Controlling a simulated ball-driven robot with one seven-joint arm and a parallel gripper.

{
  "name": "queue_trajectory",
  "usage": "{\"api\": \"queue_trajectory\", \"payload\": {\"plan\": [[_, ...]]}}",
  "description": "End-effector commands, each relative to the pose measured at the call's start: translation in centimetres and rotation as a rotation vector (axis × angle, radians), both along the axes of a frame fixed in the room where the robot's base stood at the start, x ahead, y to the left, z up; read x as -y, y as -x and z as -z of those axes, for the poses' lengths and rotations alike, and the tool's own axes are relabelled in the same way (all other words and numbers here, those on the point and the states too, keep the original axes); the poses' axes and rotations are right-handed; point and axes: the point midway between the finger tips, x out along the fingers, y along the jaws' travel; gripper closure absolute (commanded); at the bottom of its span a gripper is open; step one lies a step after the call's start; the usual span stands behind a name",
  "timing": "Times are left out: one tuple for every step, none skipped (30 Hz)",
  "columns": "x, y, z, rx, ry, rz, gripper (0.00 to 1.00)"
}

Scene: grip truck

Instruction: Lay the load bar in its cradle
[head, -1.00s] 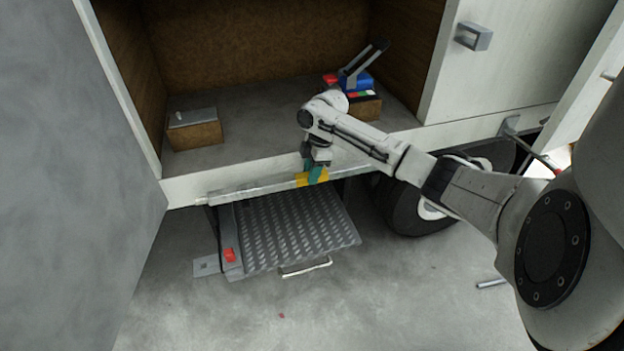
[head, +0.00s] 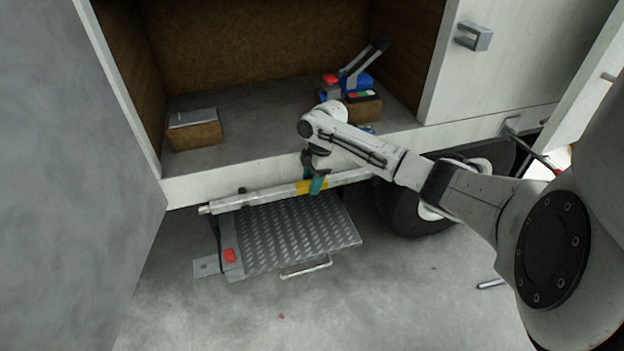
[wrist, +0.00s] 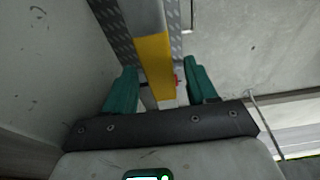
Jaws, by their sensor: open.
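The load bar (head: 265,196) is a long pale metal bar with a yellow band (head: 305,187). It lies nearly level along the truck's sill, above the tread-plate step, with its left end tilted down in the picture. My gripper (head: 316,184) is at the yellow band, its green fingers open. In the wrist view the fingers stand either side of the yellow band (wrist: 154,66), with a clear gap on the right. A small dark upright (head: 242,190) shows at the bar near its left end; it may be part of the cradle. I cannot tell whether the bar is seated.
The tread-plate step (head: 290,235) with a red catch (head: 230,255) is below the bar. A wheel (head: 410,210) stands to the right. The compartment floor (head: 250,125) above holds a box (head: 195,130) and a blue tool (head: 357,82). A large grey panel is at left.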

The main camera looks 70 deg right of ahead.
Motion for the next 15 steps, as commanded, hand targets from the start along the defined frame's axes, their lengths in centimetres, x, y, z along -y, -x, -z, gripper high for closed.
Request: {"api": "queue_trajectory", "payload": {"plan": [[0.1,0.0,-0.3,0.001,0.001,0.000,0.43],[0.1,0.1,-0.6,0.002,0.001,0.000,0.43],[0.2,0.1,-1.0,0.002,0.001,0.001,0.43],[0.3,0.2,-1.4,0.003,0.002,0.001,0.43],[0.3,0.2,-1.8,0.002,0.001,-0.001,0.43],[0.4,0.3,-2.5,0.004,0.002,0.001,0.43],[0.5,0.5,-3.1,0.003,0.002,0.000,0.43],[0.6,0.5,-3.7,0.004,0.003,-0.001,0.43],[0.7,0.7,-4.5,0.003,0.002,0.000,0.43],[0.8,0.8,-5.1,0.005,0.003,0.000,0.43],[0.9,0.9,-5.7,0.003,0.002,0.000,0.43],[1.0,1.1,-6.5,0.003,0.002,0.001,0.43],[1.1,1.1,-7.1,0.003,0.002,0.001,0.43],[1.2,1.2,-7.7,0.003,0.002,0.001,0.43],[1.3,1.4,-8.4,0.003,0.001,0.002,0.43]]}}
